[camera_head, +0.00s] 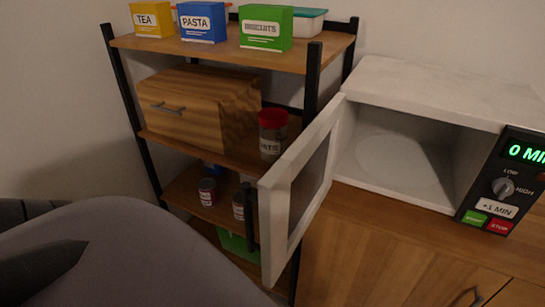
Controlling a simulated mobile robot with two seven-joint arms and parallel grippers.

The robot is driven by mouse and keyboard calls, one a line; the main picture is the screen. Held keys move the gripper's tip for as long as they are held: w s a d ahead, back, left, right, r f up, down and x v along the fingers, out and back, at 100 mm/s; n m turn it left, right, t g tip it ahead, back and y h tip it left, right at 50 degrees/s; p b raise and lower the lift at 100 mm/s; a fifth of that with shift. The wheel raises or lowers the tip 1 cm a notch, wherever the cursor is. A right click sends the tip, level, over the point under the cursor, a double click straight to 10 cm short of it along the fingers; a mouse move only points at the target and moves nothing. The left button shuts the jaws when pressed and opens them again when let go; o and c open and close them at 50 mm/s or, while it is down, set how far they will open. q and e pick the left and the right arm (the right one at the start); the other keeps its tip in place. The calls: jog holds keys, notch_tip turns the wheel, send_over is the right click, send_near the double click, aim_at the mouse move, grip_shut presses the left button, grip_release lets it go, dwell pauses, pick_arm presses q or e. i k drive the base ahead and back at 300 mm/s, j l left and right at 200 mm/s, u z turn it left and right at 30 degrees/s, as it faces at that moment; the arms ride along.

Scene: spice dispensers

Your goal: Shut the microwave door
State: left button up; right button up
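The white microwave (440,90) stands on a wooden cabinet at the right. Its door (275,205) is wide open, hinged on the left of the opening and swung out toward me. A dark handle (250,217) is on the door's outer left side. The cavity (400,165) looks empty apart from a pale round plate. The control panel (505,185) is right of the opening and its display begins with "0 MI". A large grey part of my own body fills the lower left. Neither gripper's fingers show.
A shelf rack (325,50) stands left of the microwave, close behind the door. It holds tea, pasta and biscuits boxes (266,28), a wooden drawer box (195,105), a red-lidded jar (272,132) and small jars lower down. The cabinet top (400,225) is bare in front.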

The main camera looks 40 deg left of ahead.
aim_at(291, 194)
jog(key=j+u, duration=0.1)
jog(key=j, duration=0.85)
jog(key=i+j, duration=0.1)
jog(key=j, duration=0.35)
jog(key=k+l, duration=0.15)
jog(key=l+u, duration=0.05)
jog(key=l, duration=0.05)
